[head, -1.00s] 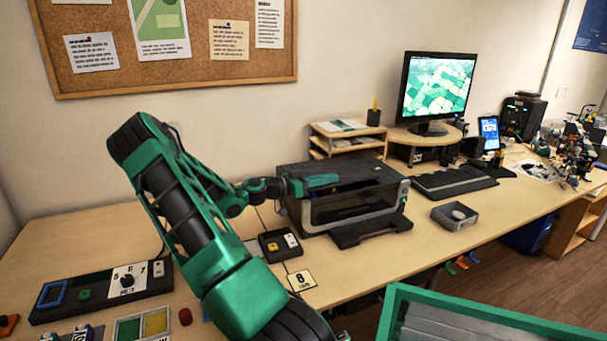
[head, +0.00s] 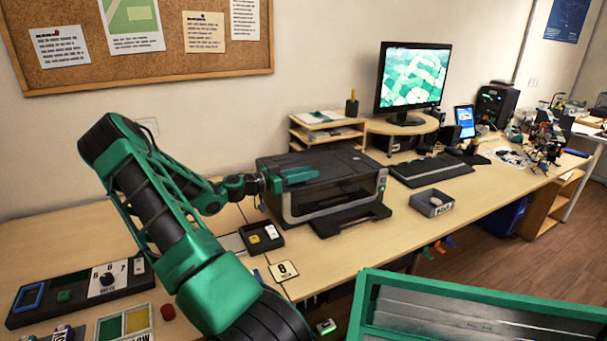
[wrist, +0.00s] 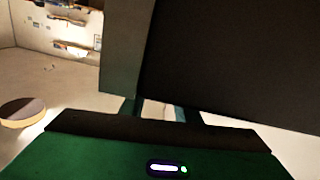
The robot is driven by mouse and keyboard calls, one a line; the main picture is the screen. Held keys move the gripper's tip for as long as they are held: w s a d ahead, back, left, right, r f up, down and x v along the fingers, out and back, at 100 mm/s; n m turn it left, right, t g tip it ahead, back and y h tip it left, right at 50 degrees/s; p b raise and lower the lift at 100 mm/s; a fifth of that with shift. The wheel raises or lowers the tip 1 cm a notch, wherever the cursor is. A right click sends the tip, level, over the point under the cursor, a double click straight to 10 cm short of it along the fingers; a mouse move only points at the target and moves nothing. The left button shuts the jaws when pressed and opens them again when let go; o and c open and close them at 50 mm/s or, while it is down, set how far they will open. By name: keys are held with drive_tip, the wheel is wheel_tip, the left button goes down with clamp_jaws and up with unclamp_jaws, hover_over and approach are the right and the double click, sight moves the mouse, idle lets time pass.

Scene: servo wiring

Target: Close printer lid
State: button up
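The dark grey printer (head: 369,185) stands on the desk right of my arm, with its front output tray (head: 352,219) sticking out. Its lid (head: 335,157) looks flat, or nearly so, on top; I cannot tell whether a small gap is left. My gripper (head: 314,174) is at the upper left of the printer, over or against its top edge; contact is unclear. In the wrist view, two green fingers stand apart with a light gap between them, the gripper (wrist: 160,110) holding nothing visible. Dark surfaces, probably the printer, fill the upper right there.
A small black tray (head: 262,238) with a yellow and a white piece lies left of the printer. A wooden paper rack (head: 327,135) stands behind it. A keyboard (head: 430,170) and a grey bin (head: 432,203) are to the right. A green-framed container (head: 365,310) is at the front.

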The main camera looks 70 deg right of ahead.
drive_tip(key=v, duration=1.1)
idle(0.6)
